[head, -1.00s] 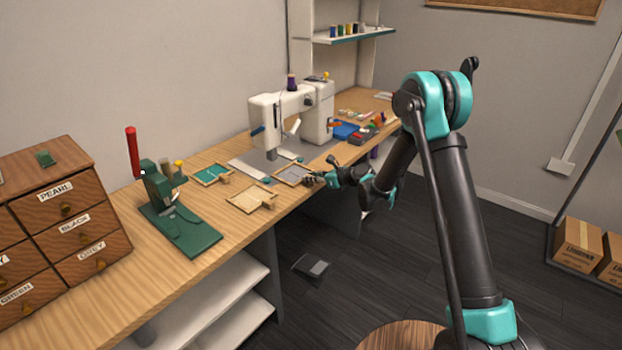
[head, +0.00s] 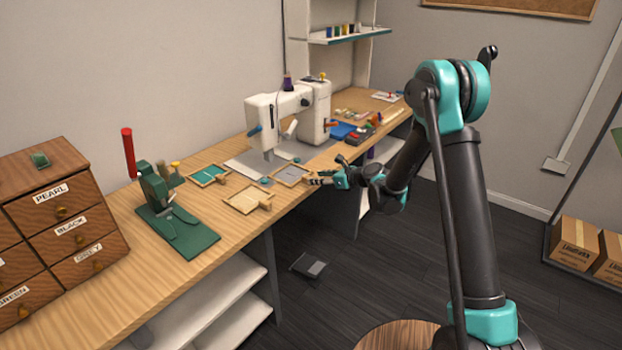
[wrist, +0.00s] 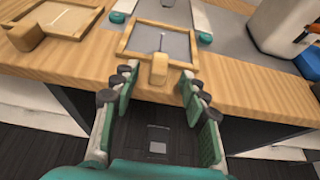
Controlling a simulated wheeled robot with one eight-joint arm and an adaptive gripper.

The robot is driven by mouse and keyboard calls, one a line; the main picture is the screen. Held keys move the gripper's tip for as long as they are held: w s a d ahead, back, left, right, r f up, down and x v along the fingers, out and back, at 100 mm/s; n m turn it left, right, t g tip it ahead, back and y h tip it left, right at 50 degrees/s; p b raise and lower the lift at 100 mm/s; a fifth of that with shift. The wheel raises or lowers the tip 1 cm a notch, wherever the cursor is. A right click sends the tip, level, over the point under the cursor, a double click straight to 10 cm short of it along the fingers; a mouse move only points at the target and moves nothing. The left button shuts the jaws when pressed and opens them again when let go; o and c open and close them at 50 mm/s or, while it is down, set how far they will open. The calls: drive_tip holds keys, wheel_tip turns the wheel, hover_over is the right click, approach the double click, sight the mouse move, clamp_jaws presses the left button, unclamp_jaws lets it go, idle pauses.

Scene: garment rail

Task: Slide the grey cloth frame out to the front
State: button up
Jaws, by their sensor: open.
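The grey cloth frame (head: 290,174) lies on the wooden table near its front edge, in front of the sewing machine. In the wrist view the same frame (wrist: 157,42) shows a wooden rim, grey cloth and a wooden tab (wrist: 159,70) pointing toward me. My gripper (wrist: 158,80) is open and empty at the table edge. Its fingertips stand on either side of the tab, with a gap on both sides. In the head view my gripper (head: 322,179) is at the front right of the frame.
A beige cloth frame (head: 247,199) and a green cloth frame (head: 208,175) lie to the left. The sewing machine (head: 290,115) stands behind. A green press (head: 172,215) and a drawer cabinet (head: 60,225) are farther left. Free floor lies before the table.

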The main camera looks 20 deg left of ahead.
drive_tip(key=v, duration=0.6)
drive_tip(key=shift+s+d, duration=0.15)
drive_tip(key=shift+d, duration=0.2)
drive_tip(key=shift+r, duration=0.15)
drive_tip(key=s+d+n+h, duration=0.6)
drive_tip(key=s+d+n, duration=0.5)
drive_tip(key=s+d, duration=0.4)
drive_tip(key=s+d+n+h, duration=0.6)
drive_tip(key=s+d+n, duration=0.5)
drive_tip(key=d, duration=1.1)
drive_tip(key=s, duration=0.4)
drive_tip(key=shift+s+f+g, duration=0.35)
drive_tip(key=shift+s+g, duration=0.05)
drive_tip(key=shift+d, duration=0.15)
